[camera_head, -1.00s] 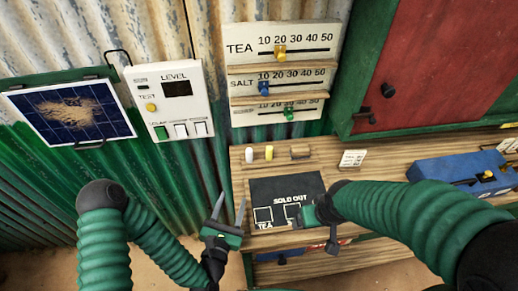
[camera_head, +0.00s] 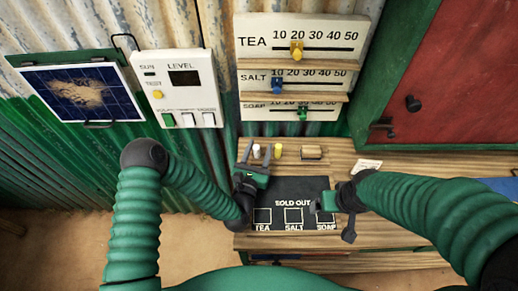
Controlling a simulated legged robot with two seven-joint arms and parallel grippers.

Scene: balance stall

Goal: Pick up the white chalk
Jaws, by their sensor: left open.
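The white chalk (camera_head: 256,151) stands near the back edge of the wooden counter, in front of the corrugated wall. My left gripper (camera_head: 256,156) is open, with its two fingers pointing toward the back of the counter. In the picture one finger shows on each side of the white chalk; whether they touch it is too small to tell. My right gripper (camera_head: 327,202) is over the right part of the blackboard, and its fingers are not clear.
A yellow chalk (camera_head: 278,151) stands just right of the white one, and a wooden eraser (camera_head: 311,152) lies farther right. The blackboard (camera_head: 292,188) marked SOLD OUT lies in front. A white card (camera_head: 368,166) is to the right. Slider price boards (camera_head: 300,40) hang above.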

